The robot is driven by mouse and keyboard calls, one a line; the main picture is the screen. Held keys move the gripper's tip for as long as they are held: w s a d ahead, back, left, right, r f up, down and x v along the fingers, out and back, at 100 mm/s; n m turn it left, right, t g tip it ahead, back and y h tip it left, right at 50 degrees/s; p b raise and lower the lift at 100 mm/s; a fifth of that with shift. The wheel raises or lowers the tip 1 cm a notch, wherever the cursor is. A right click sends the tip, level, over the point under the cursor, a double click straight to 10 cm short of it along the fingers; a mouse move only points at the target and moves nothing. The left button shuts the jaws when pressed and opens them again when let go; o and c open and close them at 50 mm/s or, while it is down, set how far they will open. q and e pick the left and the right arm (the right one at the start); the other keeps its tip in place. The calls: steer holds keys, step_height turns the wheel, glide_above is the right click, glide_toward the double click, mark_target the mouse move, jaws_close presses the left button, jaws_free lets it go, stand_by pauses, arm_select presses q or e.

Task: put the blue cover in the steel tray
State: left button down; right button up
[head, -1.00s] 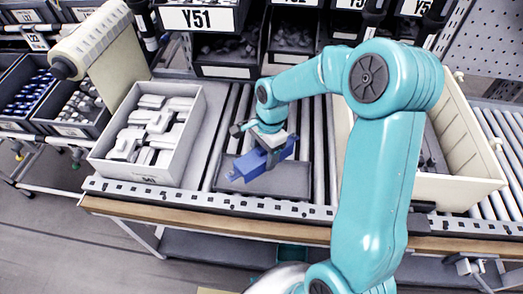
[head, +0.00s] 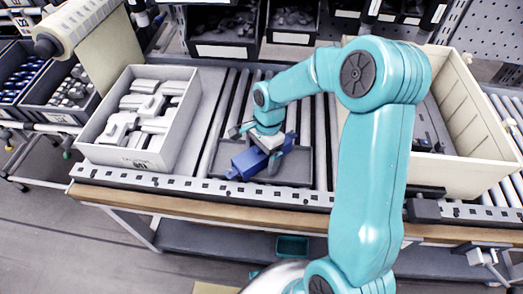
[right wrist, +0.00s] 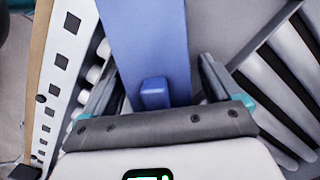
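The blue cover (head: 248,163) lies at a slant in the dark grey steel tray (head: 301,170), which sits on the roller conveyor. My right gripper (head: 258,148) is just over the cover, with its fingers spread. In the right wrist view the cover (right wrist: 148,45) runs up between the two fingers, with a small blue block on its near part. The right finger stands clear of the cover; the left one is close to its edge. The gripper hides part of the cover in the head view. My left gripper is not in view.
A white bin of several pale parts (head: 145,115) stands left of the tray. A large cream box (head: 465,165) stands to the right, partly behind my right arm. Dark bins line the back. A wooden rail (head: 170,203) runs along the front edge.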

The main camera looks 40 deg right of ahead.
steer(key=shift+w+d, duration=0.1)
steer(key=shift+w, duration=0.05)
steer(key=shift+r, duration=0.5)
step_height(320, 180, up, 15)
steer(key=d+p, duration=0.1)
steer(key=d, duration=0.1)
steer(key=shift+d+r+p, duration=0.15)
steer(key=shift+p, duration=0.15)
steer(key=shift+s, duration=0.2)
